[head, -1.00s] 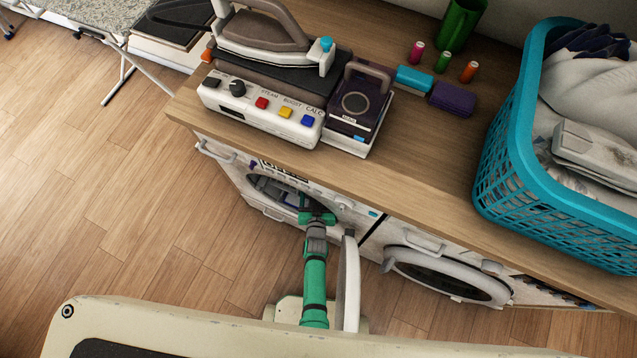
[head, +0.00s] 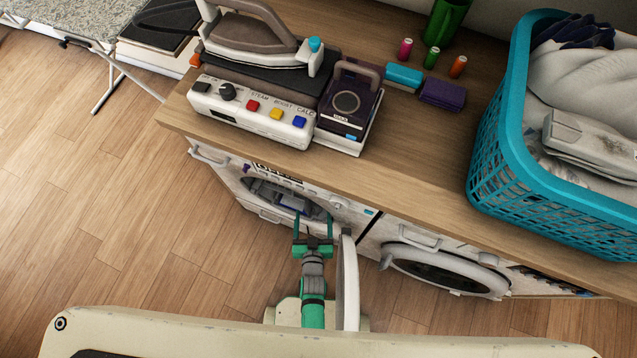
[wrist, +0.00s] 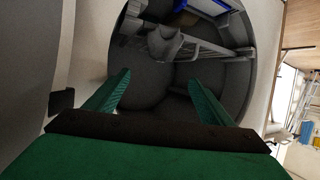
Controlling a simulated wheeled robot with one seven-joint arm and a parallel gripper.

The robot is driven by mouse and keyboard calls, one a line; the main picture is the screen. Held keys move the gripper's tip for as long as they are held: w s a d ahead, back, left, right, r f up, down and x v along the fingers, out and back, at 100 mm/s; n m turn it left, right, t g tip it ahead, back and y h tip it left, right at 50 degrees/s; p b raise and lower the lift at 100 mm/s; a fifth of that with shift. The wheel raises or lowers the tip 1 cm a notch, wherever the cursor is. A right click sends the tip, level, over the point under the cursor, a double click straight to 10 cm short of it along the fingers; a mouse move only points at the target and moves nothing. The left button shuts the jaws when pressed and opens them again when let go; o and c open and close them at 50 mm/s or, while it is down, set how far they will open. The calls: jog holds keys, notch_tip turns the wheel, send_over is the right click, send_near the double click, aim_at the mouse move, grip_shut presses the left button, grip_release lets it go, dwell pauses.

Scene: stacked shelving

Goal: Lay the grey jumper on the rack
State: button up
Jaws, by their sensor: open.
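My gripper (head: 313,228) is open, its two green fingers pointing into the round opening of the left washing machine (head: 228,185). In the wrist view the fingers (wrist: 158,80) are spread and nothing is between them. Beyond them is the dark grey drum (wrist: 145,88). A grey shape (wrist: 165,42) and pale bars show in its upper part; I cannot tell whether any of it is cloth. I cannot make out the grey jumper for certain. A pale barred frame (wrist: 294,98) at the right of the wrist view may be the rack.
The open white door (head: 348,285) stands just right of my gripper. The wooden worktop (head: 400,170) overhangs the machines, bearing an iron (head: 255,45) and a teal basket (head: 490,130) of pale cloth. A second machine's door (head: 445,270) is at right. The floor (head: 120,190) at left is clear.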

jog(key=s+d+r, duration=0.1)
jog(key=s+r, duration=0.4)
jog(key=r, duration=0.6)
jog(key=s+d+r+t, duration=0.1)
jog(key=s+r, duration=0.5)
jog(key=r, duration=0.5)
jog(key=s+d+r+h, duration=0.1)
jog(key=s+r, duration=0.4)
jog(key=r, duration=0.6)
jog(key=shift+s+d+r+m+t, duration=0.35)
jog(key=shift+d+m+t, duration=0.05)
jog(key=shift+d, duration=0.1)
